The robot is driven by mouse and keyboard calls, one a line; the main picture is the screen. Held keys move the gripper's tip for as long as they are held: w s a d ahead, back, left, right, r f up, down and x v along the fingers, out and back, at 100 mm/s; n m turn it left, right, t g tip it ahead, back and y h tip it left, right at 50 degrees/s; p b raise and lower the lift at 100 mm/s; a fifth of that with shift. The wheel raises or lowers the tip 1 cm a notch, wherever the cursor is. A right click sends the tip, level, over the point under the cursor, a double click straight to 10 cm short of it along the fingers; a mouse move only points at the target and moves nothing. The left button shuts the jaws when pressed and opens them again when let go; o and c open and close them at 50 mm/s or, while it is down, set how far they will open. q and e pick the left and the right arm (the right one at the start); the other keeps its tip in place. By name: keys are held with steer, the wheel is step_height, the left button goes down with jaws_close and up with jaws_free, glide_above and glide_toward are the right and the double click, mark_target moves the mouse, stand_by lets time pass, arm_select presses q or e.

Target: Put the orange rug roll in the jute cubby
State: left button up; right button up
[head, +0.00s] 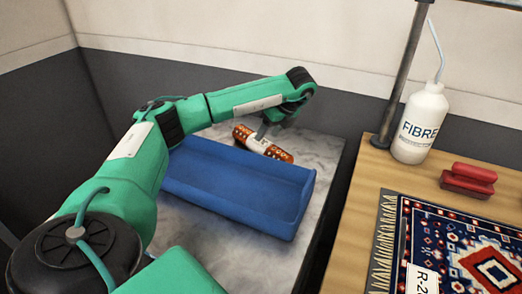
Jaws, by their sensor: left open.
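The orange rug roll (277,152), patterned with pale spots and with a white band around its middle, lies on the grey marbled surface just behind the blue tray. My left gripper (262,134) reaches down from above to the middle of the roll. Its jaws are open, small in the view and partly hidden, so I cannot tell whether they touch the roll. No jute cubby can be made out in this view. My right gripper is not in view.
The long blue tray (292,212) looks empty. On the wooden table (372,185) at right are a white FIBRE bottle (420,125), a red block-like object (468,179) and a patterned rug (455,235) with a tag. A dark pole (402,70) rises at the table's back left.

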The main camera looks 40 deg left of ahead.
mark_target(263, 139)
arm_select(q)
steer(key=shift+x, duration=2.95)
steer(key=c, duration=0.8)
steer(key=shift+r, duration=0.1)
steer(key=shift+c, duration=0.2)
